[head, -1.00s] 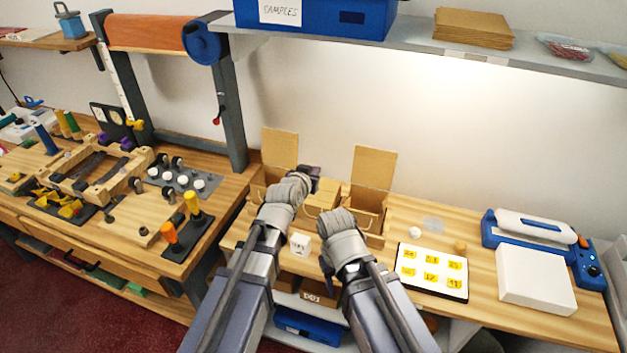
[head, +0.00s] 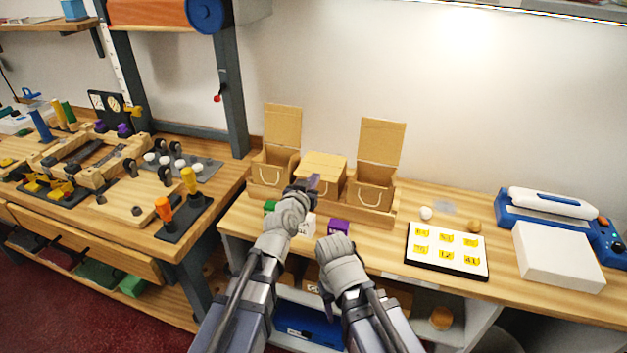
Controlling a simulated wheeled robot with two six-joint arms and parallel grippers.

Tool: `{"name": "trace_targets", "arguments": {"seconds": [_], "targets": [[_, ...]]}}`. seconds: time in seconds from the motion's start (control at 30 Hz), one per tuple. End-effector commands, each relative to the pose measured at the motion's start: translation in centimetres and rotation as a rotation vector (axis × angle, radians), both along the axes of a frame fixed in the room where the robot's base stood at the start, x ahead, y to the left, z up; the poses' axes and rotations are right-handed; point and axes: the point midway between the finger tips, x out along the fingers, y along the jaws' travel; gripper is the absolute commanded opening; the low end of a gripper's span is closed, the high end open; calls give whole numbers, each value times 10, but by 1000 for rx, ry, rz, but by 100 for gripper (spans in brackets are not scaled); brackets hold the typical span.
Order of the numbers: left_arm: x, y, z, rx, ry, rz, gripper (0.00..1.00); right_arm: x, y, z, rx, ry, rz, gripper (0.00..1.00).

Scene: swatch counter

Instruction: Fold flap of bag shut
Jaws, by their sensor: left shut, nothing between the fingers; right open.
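Three brown card bags with string handles stand side by side in a wooden holder (head: 390,216). The left bag (head: 268,177) and right bag (head: 372,193) have their flaps standing upright. The middle bag (head: 323,164) has its flap lying down over its top. My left gripper (head: 311,184) is shut and empty, just in front of the middle bag and partly covering its front. My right gripper (head: 326,287) is open and lower, in front of the counter's near edge; its wrist hides most of its fingers.
Green (head: 269,207), white (head: 308,223) and purple (head: 339,227) blocks lie before the holder. To the right are a card of yellow labels (head: 447,250), a white box (head: 557,257) and a blue-and-white machine (head: 546,204). A workbench (head: 215,186) with tools stands left.

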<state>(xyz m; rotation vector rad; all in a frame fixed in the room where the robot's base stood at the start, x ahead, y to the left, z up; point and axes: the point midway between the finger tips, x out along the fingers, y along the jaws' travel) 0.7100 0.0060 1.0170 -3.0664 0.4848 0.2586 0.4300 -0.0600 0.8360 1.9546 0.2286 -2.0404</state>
Motion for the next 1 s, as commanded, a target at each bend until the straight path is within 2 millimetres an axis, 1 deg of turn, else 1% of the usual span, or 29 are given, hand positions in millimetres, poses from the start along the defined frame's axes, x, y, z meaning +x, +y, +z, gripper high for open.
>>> {"name": "trace_targets", "arguments": {"seconds": [0.03,0.23,0.8,1.0], "targets": [[0,0,-6,0,0,0,0,0,0,-6,0,0,0,50],[-1,0,-11,1,3,-1,0,0,0,-11,0,0,0,50],[-1,0,-14,2,6,-3,0,0,0,-12,0,0,0,50],[-8,1,-18,3,5,-3,0,0,0,-17,0,0,0,50]]}}
